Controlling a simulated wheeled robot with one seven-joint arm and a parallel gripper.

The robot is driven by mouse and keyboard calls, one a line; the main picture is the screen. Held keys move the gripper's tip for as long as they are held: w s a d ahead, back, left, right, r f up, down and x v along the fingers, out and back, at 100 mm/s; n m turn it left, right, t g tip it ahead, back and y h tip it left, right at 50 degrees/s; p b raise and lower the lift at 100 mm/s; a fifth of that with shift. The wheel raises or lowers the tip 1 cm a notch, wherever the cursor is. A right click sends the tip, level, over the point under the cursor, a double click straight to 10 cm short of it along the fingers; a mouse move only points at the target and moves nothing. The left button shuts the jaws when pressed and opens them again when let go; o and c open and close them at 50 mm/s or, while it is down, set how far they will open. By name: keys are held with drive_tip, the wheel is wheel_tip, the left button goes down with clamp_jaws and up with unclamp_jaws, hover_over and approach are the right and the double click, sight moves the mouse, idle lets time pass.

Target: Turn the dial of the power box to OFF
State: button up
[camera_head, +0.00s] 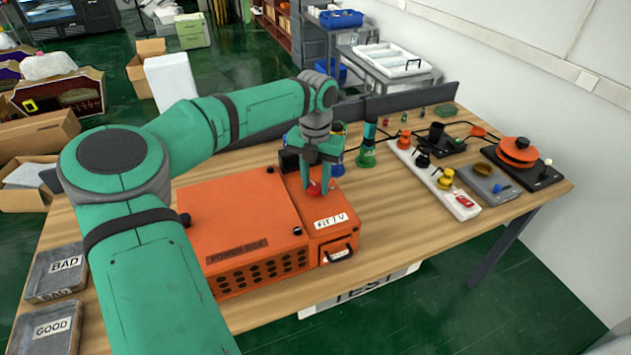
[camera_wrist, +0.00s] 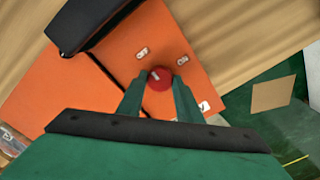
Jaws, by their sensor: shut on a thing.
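The orange power box (camera_head: 240,222) sits on the wooden table, with "POWER BOX" lettering on its front. Its red dial (camera_head: 318,187) is on the raised right part, behind a white label. My gripper (camera_head: 318,180) reaches down from above and is shut on the dial. In the wrist view the red dial (camera_wrist: 160,78) sits between the fingertips of my gripper (camera_wrist: 160,82), with a small pale mark on its top. Two small white labels on the orange face lie beyond the dial; the left one (camera_wrist: 142,53) seems to read "Off", the right one (camera_wrist: 183,60) "On".
Green and blue bottles (camera_head: 367,150) stand behind the box. A white power strip (camera_head: 432,175) with several plugs and an orange-topped device (camera_head: 518,152) are to the right. Grey BAD (camera_head: 40,290) and GOOD trays lie at the left. The table front right of the box is clear.

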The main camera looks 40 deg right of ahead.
sight(316, 186)
drive_tip(key=shift+d, duration=0.1)
drive_tip(key=o, duration=1)
drive_tip(key=shift+o, duration=0.2)
wheel_tip(316, 186, up, 11)
drive_tip(key=shift+f, duration=0.15)
